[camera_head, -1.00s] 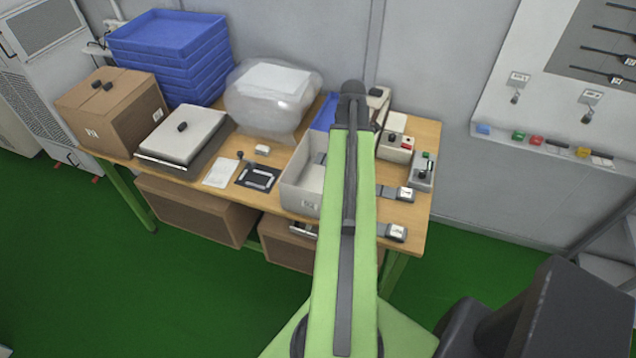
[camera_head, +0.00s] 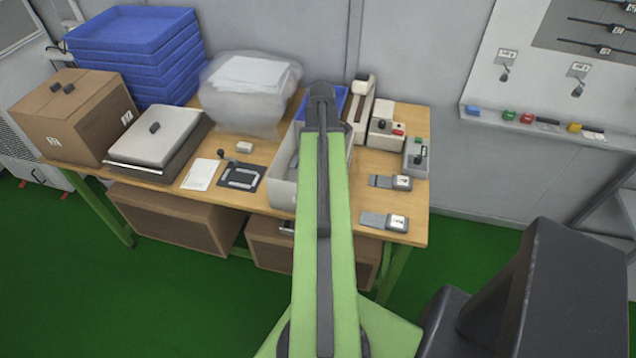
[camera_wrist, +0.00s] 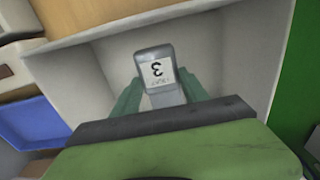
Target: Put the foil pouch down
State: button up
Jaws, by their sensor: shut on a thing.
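The foil pouch (camera_wrist: 154,62) is small and grey with a white label, seen upside down, that reads 3. In the wrist view my gripper (camera_wrist: 158,88) is shut on it, one green finger at each side. The pouch shows in front of the inside of a pale open bin (camera_wrist: 85,72). I cannot tell whether it touches the bin floor. In the head view the bin (camera_head: 283,192) stands on the wooden table, partly behind my arm. My arm hides the gripper and the held pouch there.
Two similar grey labelled pouches (camera_head: 376,220) lie on the table (camera_head: 408,232) right of the bin. Small devices (camera_head: 386,133) stand behind them. A blue bin (camera_head: 338,100) is behind the pale bin. A white card (camera_head: 200,174) and black plate lie left. Stacked blue trays (camera_head: 130,50) stand far left.

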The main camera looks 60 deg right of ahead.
notch_tip(320, 180, down, 8)
jog(key=b, duration=0.6)
jog(key=shift+s+d+f+b, duration=0.1)
jog(key=shift+f+b, duration=0.05)
jog(key=shift+b, duration=0.15)
jog(key=shift+r, duration=0.2)
jog(key=shift+f, duration=0.15)
jog(key=o, duration=1.3)
jog(key=shift+o, duration=0.2)
notch_tip(320, 180, up, 12)
jog(key=p, duration=1.2)
jog(key=shift+r, duration=0.2)
